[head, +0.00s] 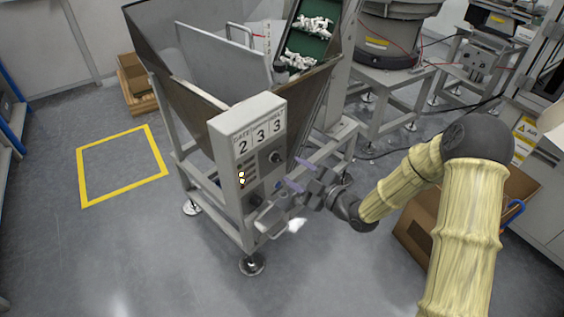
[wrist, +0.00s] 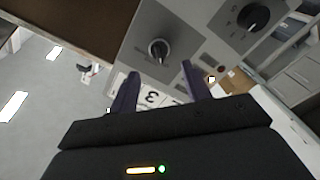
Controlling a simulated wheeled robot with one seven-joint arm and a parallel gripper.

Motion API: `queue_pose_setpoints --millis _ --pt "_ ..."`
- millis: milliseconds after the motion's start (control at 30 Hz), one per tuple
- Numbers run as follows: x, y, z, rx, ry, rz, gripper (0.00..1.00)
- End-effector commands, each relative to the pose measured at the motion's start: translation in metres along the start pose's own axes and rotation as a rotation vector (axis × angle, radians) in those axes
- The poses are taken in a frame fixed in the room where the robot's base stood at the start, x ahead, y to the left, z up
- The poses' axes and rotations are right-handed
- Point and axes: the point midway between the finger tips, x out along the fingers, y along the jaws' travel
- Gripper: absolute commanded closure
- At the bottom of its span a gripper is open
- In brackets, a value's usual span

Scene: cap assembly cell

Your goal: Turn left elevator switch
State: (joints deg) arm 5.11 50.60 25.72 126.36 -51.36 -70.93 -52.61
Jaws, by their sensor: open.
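A grey control box (head: 250,140) with a number panel reading 2 3 3 is fixed to the hopper stand. A dark rotary switch (head: 275,157) sits right of its face, below the numbers. In the wrist view this switch (wrist: 158,48) has a light bar handle and lies just beyond my fingertips, between their lines. A second dark knob (head: 255,200) is lower on the box and shows as a round dial in the wrist view (wrist: 253,17). My gripper (head: 293,172) is open and empty in front of the box, its purple fingers (wrist: 159,72) apart.
A metal hopper (head: 170,60) rises behind the box, with a green conveyor (head: 307,45) carrying white parts. A cardboard box (head: 415,225) stands on the floor under my arm.

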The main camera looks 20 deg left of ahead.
Motion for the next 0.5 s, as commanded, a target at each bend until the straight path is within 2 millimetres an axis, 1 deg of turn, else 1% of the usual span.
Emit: queue_pose_setpoints --millis 33,100,300,400,500 --pt "0.01 0.0 -0.001 -0.001 0.004 0.0 0.52" --pt "0.023 0.0 -0.001 -0.001 0.003 0.0 0.52" --pt "0.051 0.0 0.0 0.0 0.002 0.0 0.52" --pt "0.058 0.0 0.0 0.0 0.001 0.0 0.52" --pt "0.06 0.0 -0.001 0.0 0.001 0.0 0.52"
